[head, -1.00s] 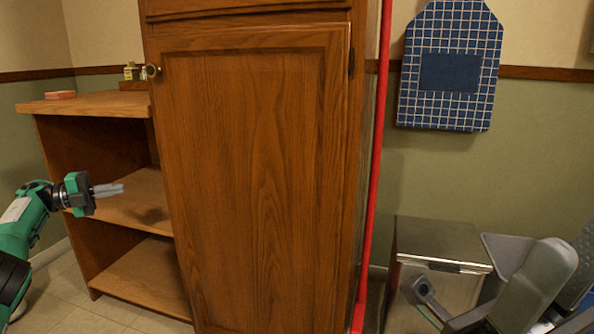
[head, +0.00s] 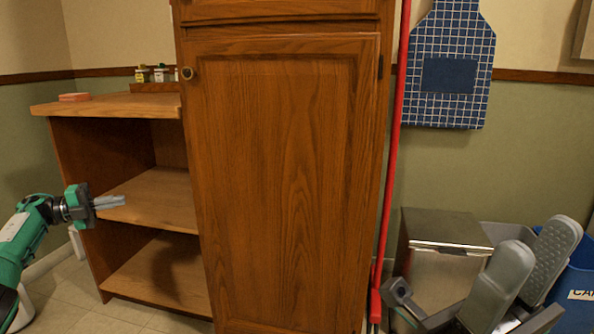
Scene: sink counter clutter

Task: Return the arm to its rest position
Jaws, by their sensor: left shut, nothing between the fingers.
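My left arm (head: 24,236) comes in from the left edge, green and black. Its gripper (head: 110,202) points right, its grey fingers together with nothing between them. In the picture it lies in front of the left edge of the middle shelf (head: 155,198); I cannot tell whether it touches it. My right gripper is not in view.
A tall wooden cabinet (head: 285,180) with a shut door stands in the middle. The shelf unit's top (head: 110,105) holds a pink block (head: 74,97) and small bottles (head: 142,74). A red pole (head: 394,160), metal bin (head: 440,265), grey pedals (head: 497,285) and blue bin (head: 578,290) stand right.

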